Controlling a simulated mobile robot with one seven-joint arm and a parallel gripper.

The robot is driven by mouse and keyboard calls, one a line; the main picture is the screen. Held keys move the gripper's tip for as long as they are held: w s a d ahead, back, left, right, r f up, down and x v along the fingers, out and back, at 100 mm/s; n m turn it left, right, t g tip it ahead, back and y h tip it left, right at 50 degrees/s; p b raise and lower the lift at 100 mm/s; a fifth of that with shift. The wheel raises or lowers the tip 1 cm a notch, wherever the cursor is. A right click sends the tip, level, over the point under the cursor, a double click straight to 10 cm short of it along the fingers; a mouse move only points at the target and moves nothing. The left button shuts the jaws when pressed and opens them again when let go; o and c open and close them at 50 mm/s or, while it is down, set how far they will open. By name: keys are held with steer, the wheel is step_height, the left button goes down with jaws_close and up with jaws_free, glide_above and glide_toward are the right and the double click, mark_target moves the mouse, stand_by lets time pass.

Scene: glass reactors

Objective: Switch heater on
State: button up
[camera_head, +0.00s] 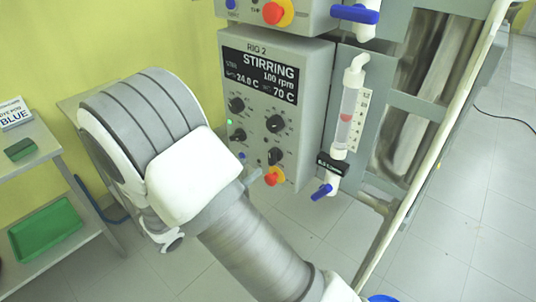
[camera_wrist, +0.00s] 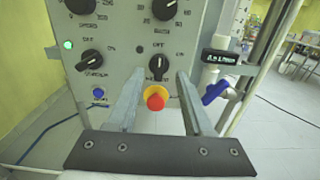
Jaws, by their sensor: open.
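The grey control box (camera_head: 273,110) labelled RIG 2 has a dark display (camera_head: 260,77) reading STIRRING, 100 rpm, 24.0 C and 70 C. In the wrist view, the lower right knob (camera_wrist: 159,66), whose label seems to read HEATER, has its pointer roughly upright under OFF. My gripper (camera_wrist: 160,73) is open and empty, its fingertips either side of and just below this knob. I cannot tell whether they touch the panel. The lower left knob (camera_wrist: 90,62) is turned sideways, and a green light (camera_wrist: 68,45) glows beside it. In the head view, my gripper is mostly hidden behind my wrist.
A red button on a yellow ring (camera_wrist: 155,97) lies between my fingers, below the knob. A blue button (camera_wrist: 98,93) is to the left. A glass flow tube (camera_head: 346,115) and blue-handled valve (camera_head: 322,191) stand right of the box. A shelf with a green tray (camera_head: 45,232) is at left.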

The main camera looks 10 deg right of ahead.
mark_target(270, 153)
steer(key=x, duration=0.8)
steer(key=shift+w+d+b, duration=0.2)
steer(key=shift+d+b, duration=0.15)
jaws_close()
steer(key=shift+f, duration=0.1)
